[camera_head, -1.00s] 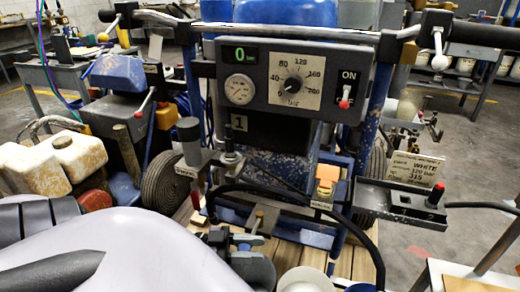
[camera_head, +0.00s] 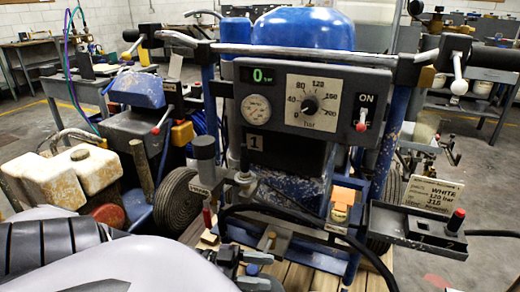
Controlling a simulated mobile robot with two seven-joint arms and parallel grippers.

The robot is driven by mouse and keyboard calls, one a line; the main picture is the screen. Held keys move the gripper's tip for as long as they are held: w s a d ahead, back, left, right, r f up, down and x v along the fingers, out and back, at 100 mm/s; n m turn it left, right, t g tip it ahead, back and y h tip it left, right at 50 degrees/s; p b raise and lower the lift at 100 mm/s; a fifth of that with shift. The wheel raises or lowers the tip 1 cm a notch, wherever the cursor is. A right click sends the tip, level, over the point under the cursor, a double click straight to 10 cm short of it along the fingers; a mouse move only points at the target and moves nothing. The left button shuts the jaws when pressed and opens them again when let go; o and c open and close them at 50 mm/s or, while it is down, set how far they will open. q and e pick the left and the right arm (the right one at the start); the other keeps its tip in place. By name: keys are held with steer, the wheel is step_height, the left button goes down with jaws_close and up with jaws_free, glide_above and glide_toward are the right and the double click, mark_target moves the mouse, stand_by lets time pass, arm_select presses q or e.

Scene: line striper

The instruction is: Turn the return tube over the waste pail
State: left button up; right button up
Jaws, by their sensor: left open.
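My left gripper (camera_head: 244,257) is at the bottom centre, in front of the line striper's lower frame. Its jaws are open; I cannot make out anything between them. A dark hose (camera_head: 300,214) curves from the pump area over the lower frame and down to the lower right. I cannot tell whether this is the return tube. A small labelled fitting (camera_head: 335,227) sits under an orange-topped part (camera_head: 342,196) near the middle. The waste pail cannot be made out in this view. My right gripper is out of view.
The control panel (camera_head: 305,98) with its gauge and dial stands above. A dark tray (camera_head: 417,228) with a red-topped switch sits at right. A dirty cream container (camera_head: 65,178) and a wheel (camera_head: 178,205) are at left.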

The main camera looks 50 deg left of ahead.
arm_select(q)
steer(key=v, duration=0.7)
steer(key=shift+p, duration=0.3)
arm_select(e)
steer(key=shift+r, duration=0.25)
arm_select(q)
steer(key=shift+s, duration=0.1)
